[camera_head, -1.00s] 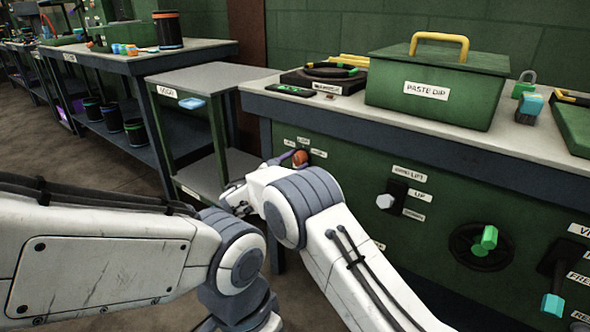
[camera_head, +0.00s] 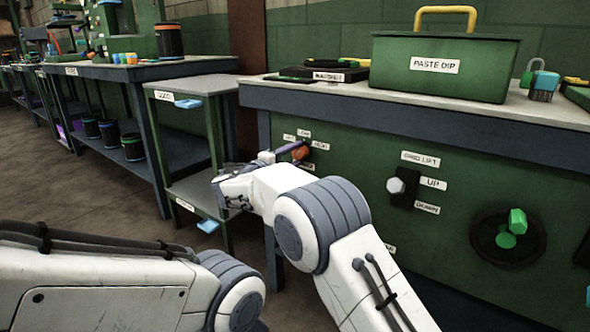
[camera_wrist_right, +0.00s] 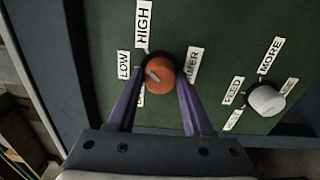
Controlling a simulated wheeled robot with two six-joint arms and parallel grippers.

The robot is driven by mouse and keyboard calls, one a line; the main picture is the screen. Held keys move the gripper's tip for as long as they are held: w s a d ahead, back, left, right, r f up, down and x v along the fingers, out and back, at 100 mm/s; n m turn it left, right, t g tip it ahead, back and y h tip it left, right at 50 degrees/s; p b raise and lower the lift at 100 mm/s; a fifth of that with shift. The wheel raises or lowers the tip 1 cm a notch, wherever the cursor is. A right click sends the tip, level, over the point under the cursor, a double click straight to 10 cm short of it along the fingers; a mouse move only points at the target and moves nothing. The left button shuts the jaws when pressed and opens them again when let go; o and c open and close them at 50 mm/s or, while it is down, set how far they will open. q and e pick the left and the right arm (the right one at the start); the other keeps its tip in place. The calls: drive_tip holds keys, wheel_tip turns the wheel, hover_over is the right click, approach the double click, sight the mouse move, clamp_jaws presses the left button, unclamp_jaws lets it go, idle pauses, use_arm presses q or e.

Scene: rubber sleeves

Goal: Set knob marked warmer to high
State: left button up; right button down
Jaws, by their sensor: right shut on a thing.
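The orange knob (camera_wrist_right: 160,75) shows on the green panel in the right wrist view, and in the head view it is a small orange spot (camera_head: 301,152), partly hidden. Around it are a HIGH label (camera_wrist_right: 143,25), a LOW label (camera_wrist_right: 124,65) and a partly hidden label ending in "MER" (camera_wrist_right: 192,65). A grey pointer mark on the knob sits on its left side; its exact setting is hard to tell. My right gripper (camera_wrist_right: 161,84) is shut on the knob, one purple finger on each side. It also shows in the head view (camera_head: 287,153). My left gripper is out of view.
A white knob (camera_wrist_right: 266,100) with FEED and MORE labels is beside the orange one. Farther right are a grid lift switch (camera_head: 398,187) and a green-handled wheel (camera_head: 508,237). The paste dip box (camera_head: 440,66) stands on the bench above. A small cart (camera_head: 195,85) stands left.

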drive_tip(key=shift+f+m+b, duration=0.1)
drive_tip(key=shift+m+b, duration=1.2)
drive_tip(key=shift+b, duration=0.15)
drive_tip(key=shift+c, duration=1.6)
unclamp_jaws()
drive_tip(key=shift+s, duration=0.1)
